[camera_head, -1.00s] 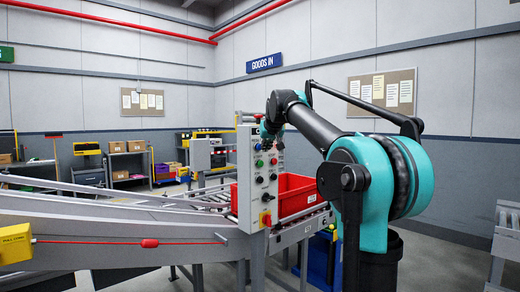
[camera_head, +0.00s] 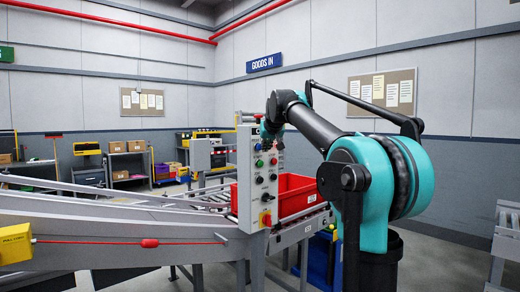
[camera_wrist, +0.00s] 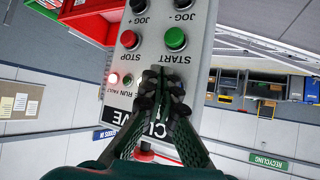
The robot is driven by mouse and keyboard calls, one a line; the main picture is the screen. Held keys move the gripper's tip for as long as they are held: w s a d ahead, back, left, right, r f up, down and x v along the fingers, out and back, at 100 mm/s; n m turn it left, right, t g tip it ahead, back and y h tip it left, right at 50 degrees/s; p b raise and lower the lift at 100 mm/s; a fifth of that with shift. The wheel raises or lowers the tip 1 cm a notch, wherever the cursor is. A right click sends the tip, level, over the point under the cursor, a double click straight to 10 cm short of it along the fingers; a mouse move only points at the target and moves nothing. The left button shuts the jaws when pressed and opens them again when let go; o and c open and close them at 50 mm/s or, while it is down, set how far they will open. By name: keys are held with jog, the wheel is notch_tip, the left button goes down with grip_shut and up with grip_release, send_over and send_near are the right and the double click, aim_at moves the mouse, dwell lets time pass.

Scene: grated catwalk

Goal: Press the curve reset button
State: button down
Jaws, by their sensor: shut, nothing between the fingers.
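The grey control panel (camera_head: 247,185) stands upright at the conveyor, with rows of buttons on its face. In the wrist view the panel (camera_wrist: 201,22) appears upside down, with a green START button (camera_wrist: 175,39), a red STOP button (camera_wrist: 129,39), RUN and FAULT lamps (camera_wrist: 120,79) and a partly covered label (camera_wrist: 124,117) that seems to read CURVE. My gripper (camera_wrist: 161,76) is shut and empty, its tips over the panel face beside the lamps, below START in the picture. It covers that part of the panel; no reset button can be made out. Contact cannot be told.
A red crate (camera_head: 298,196) sits on the rollers behind the panel. A grey conveyor frame (camera_head: 120,220) runs to the left, with a red pull cord (camera_head: 150,243) and yellow switch box (camera_head: 14,244). Bare floor shows at the right.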

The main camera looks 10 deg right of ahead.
jog(key=shift+w+a, duration=0.1)
jog(key=shift+w+a, duration=0.15)
jog(key=shift+w, duration=0.1)
jog(key=shift+w+a, duration=0.5)
jog(key=shift+w, duration=0.15)
dwell(1.4)
jog(key=shift+s+d, duration=0.75)
jog(key=shift+s, duration=0.25)
jog(key=s+d, duration=0.1)
jog(key=s, duration=0.1)
jog(key=s+d, duration=0.2)
dwell(0.5)
dwell(0.4)
